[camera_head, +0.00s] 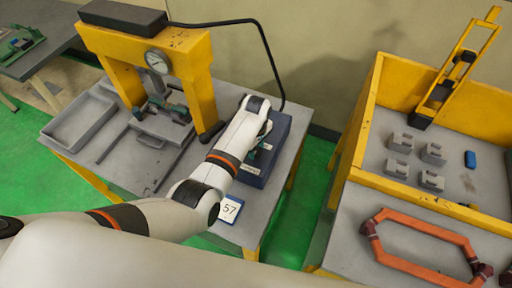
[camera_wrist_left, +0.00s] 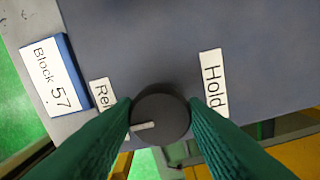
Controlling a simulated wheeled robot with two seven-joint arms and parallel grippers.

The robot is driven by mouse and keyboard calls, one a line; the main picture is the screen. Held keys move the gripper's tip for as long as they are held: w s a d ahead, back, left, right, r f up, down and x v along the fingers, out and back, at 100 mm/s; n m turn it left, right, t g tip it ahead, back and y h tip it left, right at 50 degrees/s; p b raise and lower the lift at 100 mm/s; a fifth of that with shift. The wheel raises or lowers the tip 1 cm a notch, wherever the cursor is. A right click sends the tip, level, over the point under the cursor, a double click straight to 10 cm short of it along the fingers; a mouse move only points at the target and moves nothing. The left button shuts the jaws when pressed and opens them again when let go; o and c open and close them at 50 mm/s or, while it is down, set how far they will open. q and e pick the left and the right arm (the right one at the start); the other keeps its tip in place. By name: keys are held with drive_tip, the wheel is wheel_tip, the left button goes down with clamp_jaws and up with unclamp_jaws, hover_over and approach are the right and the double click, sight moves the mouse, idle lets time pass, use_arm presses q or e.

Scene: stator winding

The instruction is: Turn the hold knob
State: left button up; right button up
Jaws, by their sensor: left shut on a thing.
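The hold knob (camera_wrist_left: 160,115) is a dark round knob with a pale pointer line, seen in the left wrist view. The line points to the lower left, below the partly hidden "Rel..." label (camera_wrist_left: 103,95). The "Hold" label (camera_wrist_left: 213,83) is to the right of the knob. My left gripper (camera_wrist_left: 160,118) has its green fingers on both sides of the knob, shut on it. In the head view, my left arm reaches to the dark blue control box (camera_head: 277,148) and hides the knob. My right gripper does not show.
A yellow press (camera_head: 200,75) stands left of the box, with a grey tray (camera_head: 78,122) beside it. A "57" card (camera_head: 229,208) lies in front of the box. A yellow-walled bin (camera_head: 375,125) with grey blocks and an orange coil frame (camera_head: 420,225) are at right.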

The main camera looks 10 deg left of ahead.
sight(256, 150)
use_arm(q)
drive_tip(key=shift+w+r, duration=0.15)
drive_tip(key=o, duration=0.9)
drive_tip(key=shift+o, duration=0.3)
wheel_tip(256, 150, up, 12)
drive_tip(key=b, duration=0.3)
